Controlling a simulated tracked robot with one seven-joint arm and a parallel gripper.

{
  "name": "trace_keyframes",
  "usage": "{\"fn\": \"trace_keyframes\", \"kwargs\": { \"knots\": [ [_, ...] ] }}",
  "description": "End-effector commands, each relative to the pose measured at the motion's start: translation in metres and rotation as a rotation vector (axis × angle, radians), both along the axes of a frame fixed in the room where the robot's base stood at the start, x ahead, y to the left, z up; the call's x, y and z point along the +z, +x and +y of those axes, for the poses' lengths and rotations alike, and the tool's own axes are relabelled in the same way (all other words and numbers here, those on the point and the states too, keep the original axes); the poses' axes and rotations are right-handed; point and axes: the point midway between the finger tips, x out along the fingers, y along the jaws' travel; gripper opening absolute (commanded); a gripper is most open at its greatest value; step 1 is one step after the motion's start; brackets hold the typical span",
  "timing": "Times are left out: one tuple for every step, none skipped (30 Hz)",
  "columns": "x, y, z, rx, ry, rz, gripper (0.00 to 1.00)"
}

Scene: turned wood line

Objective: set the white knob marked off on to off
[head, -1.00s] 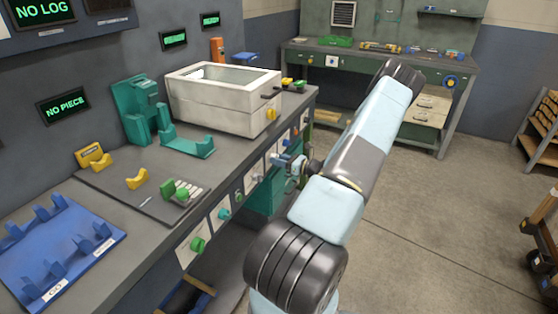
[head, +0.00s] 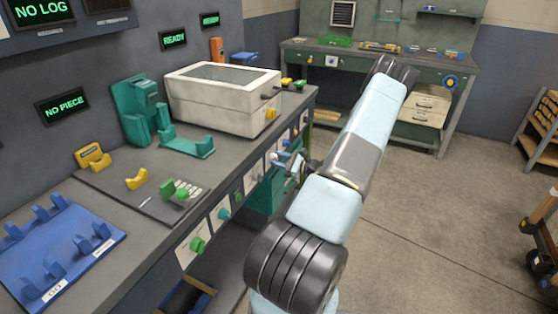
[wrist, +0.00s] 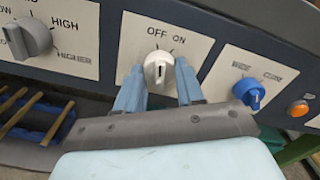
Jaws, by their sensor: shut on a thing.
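The white knob (wrist: 159,70) sits on a pale panel plate in the wrist view, below the printed words OFF and ON. It has a dark mark on its face; I cannot tell for sure which word it points to. My gripper (wrist: 158,66) has one light-blue finger on each side of the knob and is shut on it. In the head view my gripper (head: 290,164) is at the bench's front panel, where it and my arm hide the white knob.
A grey knob (wrist: 29,38) marked HIGH is left of the white knob, a blue knob (wrist: 249,93) and an orange button (wrist: 299,108) right. A white lidded box (head: 215,108) stands on the bench above.

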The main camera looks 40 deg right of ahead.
Motion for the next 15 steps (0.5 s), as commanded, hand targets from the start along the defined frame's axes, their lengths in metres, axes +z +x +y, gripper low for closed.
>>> {"fn": "trace_keyframes", "kwargs": {
  "knots": [
    [-0.0003, -0.0008, -0.0029, -0.005, -0.026, -0.009, 0.07],
    [-0.0002, -0.0008, -0.0028, -0.005, -0.041, -0.015, 0.07],
    [-0.0002, -0.0007, -0.0028, -0.004, -0.060, -0.022, 0.07],
    [-0.0001, -0.0007, -0.0028, -0.004, -0.073, -0.028, 0.07],
    [-0.0001, -0.0007, -0.0028, -0.004, -0.085, -0.033, 0.07],
    [-0.0001, -0.0006, -0.0026, -0.004, -0.099, -0.038, 0.07],
    [0.0000, -0.0007, -0.0026, -0.004, -0.107, -0.042, 0.07],
    [0.0000, -0.0006, -0.0026, -0.004, -0.116, -0.046, 0.07],
    [-0.0001, -0.0006, -0.0025, -0.004, -0.126, -0.050, 0.07],
    [-0.0001, -0.0005, -0.0024, -0.004, -0.131, -0.052, 0.07],
    [-0.0001, -0.0005, -0.0024, -0.004, -0.137, -0.054, 0.07],
    [-0.0001, -0.0006, -0.0022, -0.004, -0.143, -0.056, 0.07],
    [-0.0001, -0.0005, -0.0022, -0.004, -0.147, -0.058, 0.07],
    [-0.0002, -0.0005, -0.0022, -0.004, -0.149, -0.059, 0.07],
    [-0.0001, -0.0005, -0.0021, -0.004, -0.152, -0.060, 0.07]
  ]
}}
